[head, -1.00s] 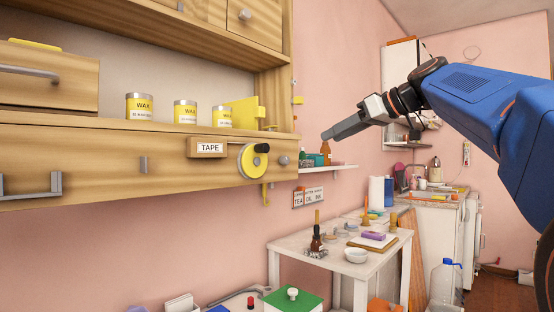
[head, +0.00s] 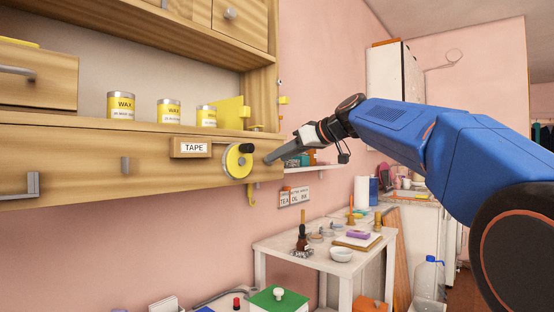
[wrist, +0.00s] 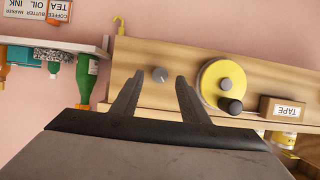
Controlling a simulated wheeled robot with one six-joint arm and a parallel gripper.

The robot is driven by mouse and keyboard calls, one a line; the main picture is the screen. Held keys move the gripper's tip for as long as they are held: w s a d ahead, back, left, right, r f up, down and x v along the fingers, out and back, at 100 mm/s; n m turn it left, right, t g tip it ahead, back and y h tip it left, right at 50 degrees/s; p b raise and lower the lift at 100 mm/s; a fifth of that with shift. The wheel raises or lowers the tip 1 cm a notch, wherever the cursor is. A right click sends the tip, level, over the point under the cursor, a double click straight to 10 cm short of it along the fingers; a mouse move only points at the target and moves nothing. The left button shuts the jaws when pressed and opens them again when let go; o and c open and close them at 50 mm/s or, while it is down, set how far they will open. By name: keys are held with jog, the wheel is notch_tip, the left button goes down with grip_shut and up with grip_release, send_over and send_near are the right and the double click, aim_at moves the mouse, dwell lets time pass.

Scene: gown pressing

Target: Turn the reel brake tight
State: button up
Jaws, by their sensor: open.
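The tape reel (head: 238,161) is a yellow disc with a black handle, mounted on the wooden cabinet front beside the TAPE label (head: 191,148). It also shows in the wrist view (wrist: 221,84), which is upside down. A small grey round knob (wrist: 160,75), which looks like the reel brake, sits on the same wood front beside the reel. In the wrist view it shows between the fingertips of my open gripper (wrist: 158,80), with space on both sides. In the head view my gripper (head: 270,158) points at the front and hides the knob. Contact cannot be told.
Wax tins (head: 121,105) stand on the shelf above. A wall shelf with bottles (wrist: 86,80) is close to my gripper. A yellow hook (wrist: 119,25) is near the cabinet's end. A white table (head: 265,246) with small items stands below right.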

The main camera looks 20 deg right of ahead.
jog(key=shift+x, duration=1.25)
grip_shut()
jog(key=m+y, duration=0.2)
jog(key=m, duration=0.1)
jog(key=m+g+y, duration=0.1)
jog(key=m+y, duration=0.1)
jog(key=m, duration=0.1)
jog(key=m+y, duration=0.2)
jog(key=m, duration=0.1)
jog(key=shift+w+d+f+m+g, duration=0.25)
jog(key=shift+d+m+g, duration=0.05)
jog(key=shift+m+g, duration=0.1)
